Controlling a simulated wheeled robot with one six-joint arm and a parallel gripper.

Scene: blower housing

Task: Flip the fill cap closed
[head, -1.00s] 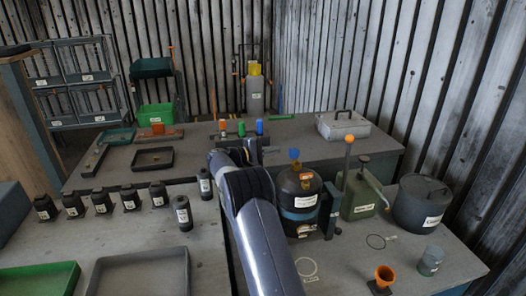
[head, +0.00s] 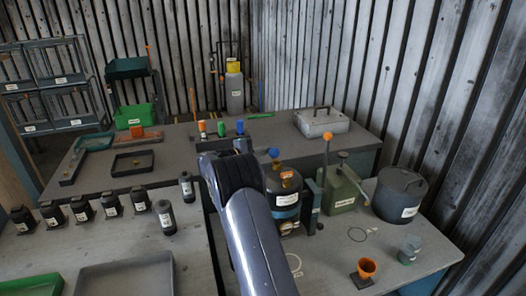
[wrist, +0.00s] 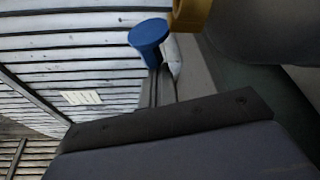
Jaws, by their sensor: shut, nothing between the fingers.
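A dark round tank (head: 287,203) with a blue band stands on the right-hand bench, partly hidden by my arm. A blue round knob (head: 274,152) stands up above its top, and an orange piece (head: 287,174) lies on the top. I cannot tell for sure which part is the fill cap. In the wrist view a blue round knob (wrist: 147,33) is just beyond my gripper (wrist: 160,76), whose narrow fingers are shut and empty. I cannot tell whether they touch it. A yellow part (wrist: 191,14) is at the top. In the head view my arm hides the gripper.
A green can (head: 342,190) with an orange-ball lever and a grey lidded pot (head: 400,194) stand right of the tank. Several dark bottles line the left bench. Bench surface between tank and cups is clear.

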